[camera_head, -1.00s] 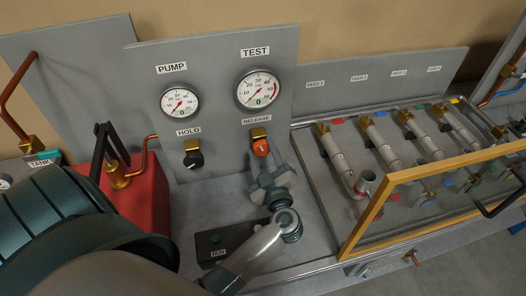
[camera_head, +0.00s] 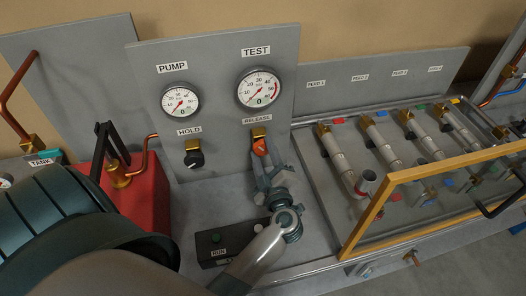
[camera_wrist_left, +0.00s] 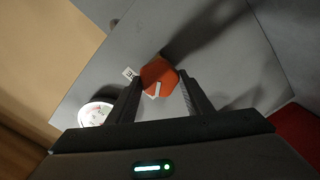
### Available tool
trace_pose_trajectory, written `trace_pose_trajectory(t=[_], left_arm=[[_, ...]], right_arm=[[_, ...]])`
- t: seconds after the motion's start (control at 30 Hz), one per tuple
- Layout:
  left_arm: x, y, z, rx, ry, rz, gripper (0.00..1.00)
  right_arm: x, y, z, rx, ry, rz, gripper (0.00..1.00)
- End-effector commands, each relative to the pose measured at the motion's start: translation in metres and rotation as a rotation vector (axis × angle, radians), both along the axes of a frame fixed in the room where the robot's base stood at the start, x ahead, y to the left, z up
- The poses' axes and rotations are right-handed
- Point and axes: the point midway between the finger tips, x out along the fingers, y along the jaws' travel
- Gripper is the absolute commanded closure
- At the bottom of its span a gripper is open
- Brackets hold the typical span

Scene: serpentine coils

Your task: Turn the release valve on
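The release valve (camera_head: 260,147) is an orange-red knob with a white mark on a brass fitting, under the RELEASE label and the TEST gauge (camera_head: 259,88). The white mark now sits at a slant. My left gripper (camera_head: 259,160) is at the knob from below and in front. In the left wrist view the orange knob (camera_wrist_left: 158,76) sits between the two dark fingers (camera_wrist_left: 160,82), which appear to touch its sides. The gripper partly hides the knob's lower side in the head view. My right gripper is not in view.
The black HOLD knob (camera_head: 194,159) is left of the valve, under the PUMP gauge (camera_head: 180,102). A dark RUN box (camera_head: 213,240) lies below, close to my left arm. A yellow-framed clear cover (camera_head: 376,213) and several pipes (camera_head: 345,160) stand to the right. A red box (camera_head: 150,190) is left.

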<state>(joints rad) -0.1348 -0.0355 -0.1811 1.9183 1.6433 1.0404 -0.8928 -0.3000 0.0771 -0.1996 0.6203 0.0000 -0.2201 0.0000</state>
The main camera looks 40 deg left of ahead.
Motion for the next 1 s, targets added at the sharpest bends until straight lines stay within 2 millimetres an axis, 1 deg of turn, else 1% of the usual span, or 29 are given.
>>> trace_pose_trajectory(t=[0.03, 0.07, 0.47, 0.67, 1.0], left_arm=[[0.0, 0.0, -0.001, 0.0, 0.002, 0.0, 0.41], [0.0, 0.0, -0.001, 0.0, 0.002, 0.0, 0.37], [-0.002, -0.003, -0.001, 0.0, 0.0, -0.001, 0.37], [-0.014, -0.017, -0.004, -0.002, 0.002, 0.0, 0.37], [-0.043, -0.05, -0.004, -0.002, 0.001, 0.0, 0.37]], right_arm=[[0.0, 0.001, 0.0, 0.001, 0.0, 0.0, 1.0], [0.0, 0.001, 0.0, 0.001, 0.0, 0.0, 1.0], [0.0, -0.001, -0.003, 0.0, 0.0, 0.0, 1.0], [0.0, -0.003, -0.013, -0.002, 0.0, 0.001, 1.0], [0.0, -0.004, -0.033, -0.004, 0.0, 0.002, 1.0]])
